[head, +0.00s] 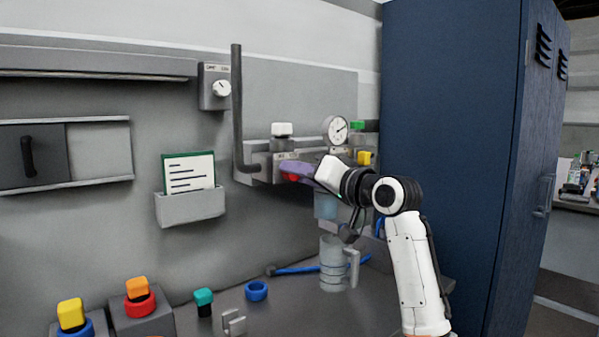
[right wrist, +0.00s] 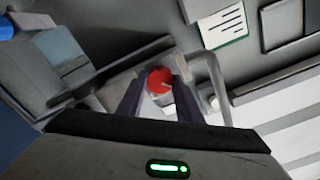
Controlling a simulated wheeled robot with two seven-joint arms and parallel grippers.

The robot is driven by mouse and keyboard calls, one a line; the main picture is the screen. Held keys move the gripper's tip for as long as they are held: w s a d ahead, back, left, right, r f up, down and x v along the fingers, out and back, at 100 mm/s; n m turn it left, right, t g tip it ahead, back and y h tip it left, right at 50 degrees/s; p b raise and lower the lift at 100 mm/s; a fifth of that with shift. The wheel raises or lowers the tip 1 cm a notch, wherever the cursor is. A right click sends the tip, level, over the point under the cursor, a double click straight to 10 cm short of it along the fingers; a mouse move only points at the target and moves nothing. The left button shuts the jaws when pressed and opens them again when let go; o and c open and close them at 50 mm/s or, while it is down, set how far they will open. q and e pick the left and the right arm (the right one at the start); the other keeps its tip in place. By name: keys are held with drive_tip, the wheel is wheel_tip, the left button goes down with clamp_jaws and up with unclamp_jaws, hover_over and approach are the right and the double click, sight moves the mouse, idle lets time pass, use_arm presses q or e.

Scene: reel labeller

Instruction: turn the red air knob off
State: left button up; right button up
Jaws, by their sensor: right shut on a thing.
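The red air knob (head: 291,177) sits on the grey air unit on the back wall, below a white-capped part. In the head view it is mostly hidden by my right gripper (head: 297,170), which comes in from the right. In the right wrist view the red knob (right wrist: 159,80) shows between the two fingers of my right gripper (right wrist: 158,90), with a pale line on its face. The fingers are shut on the knob. My left gripper is in neither view.
A pressure gauge (head: 337,129), a yellow knob (head: 364,158) and a white cap (head: 281,129) are close to my right gripper. A dark vertical pipe (head: 237,110) stands to the left. A clear jug (head: 333,265) stands below. A blue cabinet (head: 450,150) bounds the right.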

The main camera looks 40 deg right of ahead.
idle(0.4)
drive_tip(key=o, duration=1)
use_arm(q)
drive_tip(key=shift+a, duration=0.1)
use_arm(e)
drive_tip(key=shift+o, duration=0.2)
use_arm(q)
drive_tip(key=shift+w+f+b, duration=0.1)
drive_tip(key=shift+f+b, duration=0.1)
drive_tip(key=shift+b, duration=0.4)
use_arm(e)
drive_tip(key=s, duration=1)
drive_tip(key=shift+s+d, duration=0.15)
drive_tip(key=shift+d, duration=0.25)
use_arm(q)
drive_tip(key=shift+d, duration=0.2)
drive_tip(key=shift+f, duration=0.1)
